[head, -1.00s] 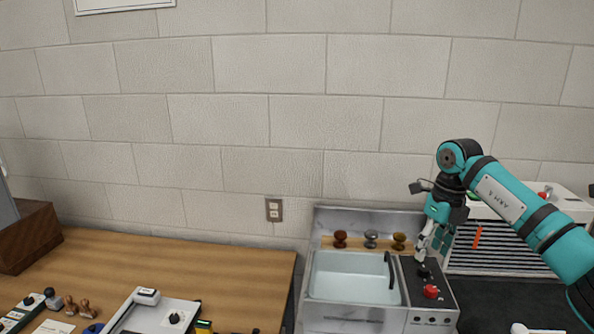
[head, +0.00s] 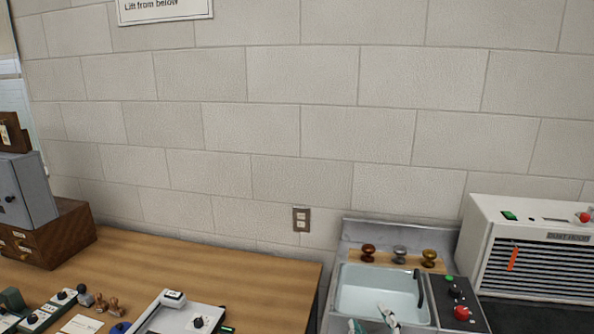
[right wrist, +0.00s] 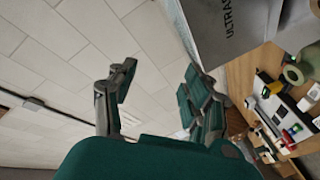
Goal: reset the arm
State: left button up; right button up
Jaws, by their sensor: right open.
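My right gripper (head: 372,322) shows only by its fingertips at the bottom edge of the head view, in front of the basin of the sink unit (head: 383,290). In the right wrist view the right gripper (right wrist: 160,85) has its two fingers wide apart with nothing between them. The rest of the right arm is below the head view. My left gripper is in neither view.
The sink unit has several knobs and a red button (head: 461,312). A white louvred hood (head: 530,210) stands right of it.

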jog(key=s+d+f+m+g+h, duration=0.1)
jog(key=s+d+f+m+g, duration=0.25)
jog(key=s+f, duration=0.25)
jog(key=s+d+f+m+g+h, duration=0.2)
jog(key=s+f+g, duration=0.2)
jog(key=s+f, duration=0.25)
jog(key=s+f+m+g+y, duration=0.1)
jog(key=s+f+g, duration=0.2)
jog(key=s, duration=0.5)
jog(key=s+f+m+g, duration=0.1)
jog(key=s+f+g, duration=0.25)
jog(key=s, duration=0.55)
notch_tip(320, 180, down, 26)
jog(key=g+b, duration=0.1)
jog(key=s+d+f+g+b, duration=0.1)
jog(key=s+d+f, duration=0.2)
jog(key=s+f, duration=1.4)
jog(key=shift+s, duration=0.35)
jog(key=shift+f, duration=0.1)
